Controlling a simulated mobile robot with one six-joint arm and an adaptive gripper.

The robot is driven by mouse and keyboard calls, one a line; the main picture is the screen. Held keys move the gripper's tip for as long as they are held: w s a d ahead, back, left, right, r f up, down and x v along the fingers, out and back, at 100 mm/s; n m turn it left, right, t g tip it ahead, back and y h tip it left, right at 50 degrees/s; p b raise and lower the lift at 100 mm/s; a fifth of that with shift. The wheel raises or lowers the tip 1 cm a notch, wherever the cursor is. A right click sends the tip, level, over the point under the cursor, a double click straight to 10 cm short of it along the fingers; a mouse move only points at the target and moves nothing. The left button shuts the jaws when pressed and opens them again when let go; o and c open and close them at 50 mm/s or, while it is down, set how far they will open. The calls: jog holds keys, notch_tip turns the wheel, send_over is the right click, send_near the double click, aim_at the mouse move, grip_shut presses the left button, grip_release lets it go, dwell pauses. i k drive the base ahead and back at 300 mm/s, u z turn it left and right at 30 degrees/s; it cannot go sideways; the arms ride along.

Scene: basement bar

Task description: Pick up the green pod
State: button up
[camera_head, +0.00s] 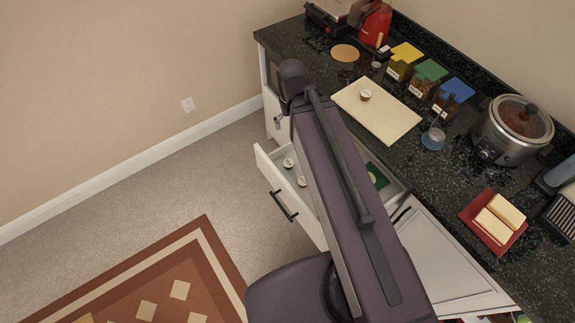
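A drawer (262,163) stands open below the counter. Two small round pods lie in its left part. The upper pod (288,163) has a pale lid with what looks like a green mark; it is likely the green pod, but it is too small to be sure. The lower pod (302,181) has a pale lid with a darker, brownish mark. My arm crosses over the drawer and hides its middle. A flat green item (377,176) shows in the drawer to the right of my arm. My gripper is not in view.
A pale cutting board (385,125) on the dark counter holds another pod (366,95) with a brownish mark. Several jars, a slow cooker (512,130) and a red tray (475,220) stand along the counter. The carpet (150,190) left of the drawer is clear.

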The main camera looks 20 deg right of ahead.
aim_at(289, 163)
jog(key=k, duration=1)
jog(key=z, duration=1.1)
jog(key=i, duration=0.25)
jog(key=u, duration=0.15)
